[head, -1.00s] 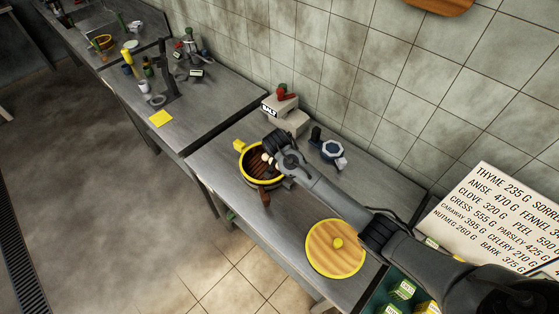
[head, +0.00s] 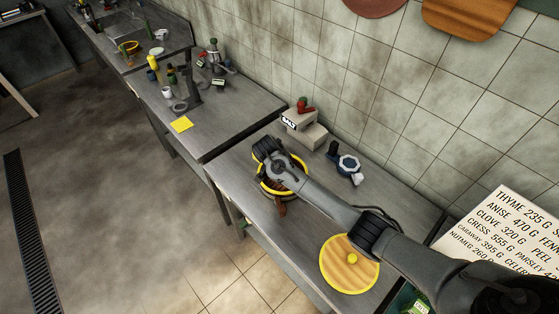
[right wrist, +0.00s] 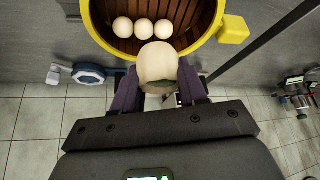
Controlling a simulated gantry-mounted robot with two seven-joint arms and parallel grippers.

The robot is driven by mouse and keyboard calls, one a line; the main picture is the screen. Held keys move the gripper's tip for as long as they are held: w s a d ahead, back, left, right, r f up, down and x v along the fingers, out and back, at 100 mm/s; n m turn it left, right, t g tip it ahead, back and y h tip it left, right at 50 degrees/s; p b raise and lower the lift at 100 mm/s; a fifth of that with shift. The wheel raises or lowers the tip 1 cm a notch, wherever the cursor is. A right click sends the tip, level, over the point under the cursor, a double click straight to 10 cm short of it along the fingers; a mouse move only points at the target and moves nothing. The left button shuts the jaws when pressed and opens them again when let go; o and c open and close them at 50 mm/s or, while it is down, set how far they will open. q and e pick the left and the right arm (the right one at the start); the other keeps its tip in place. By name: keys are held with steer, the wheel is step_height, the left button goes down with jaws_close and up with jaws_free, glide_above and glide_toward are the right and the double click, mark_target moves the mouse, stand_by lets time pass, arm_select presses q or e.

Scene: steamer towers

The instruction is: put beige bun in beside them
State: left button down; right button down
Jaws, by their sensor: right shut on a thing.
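A dark brown wooden steamer basket with a yellow rim (head: 294,191) stands on the metal counter, mostly covered by my right arm in the head view. In the right wrist view its yellow rim (right wrist: 97,28) and slatted inside show, with three small whitish buns (right wrist: 143,28) in a row in it. My right gripper (right wrist: 158,80) is shut on a larger beige bun (right wrist: 157,60), one finger on each side. The bun overlaps the basket's near rim in that view; I cannot tell whether it touches anything inside. My left gripper is not in view.
A round wooden lid (head: 345,272) with a yellow edge lies on the counter toward the front right. A box marked SALT (head: 300,125) and a blue-grey octagonal object (head: 348,163) stand behind the basket. A sign (head: 500,240) stands at the right.

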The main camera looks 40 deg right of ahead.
steer(key=shift+r, duration=0.15)
steer(key=b, duration=0.5)
glide_above(271, 189)
steer(key=d, duration=0.4)
step_height(271, 189, down, 9)
steer(key=shift+s+d+f, duration=0.1)
steer(key=shift+f+b, duration=0.3)
steer(key=shift+f, duration=0.5)
steer(key=shift+f+b, duration=0.35)
steer(key=shift+f, duration=0.15)
steer(key=c, duration=0.5)
jaws_free()
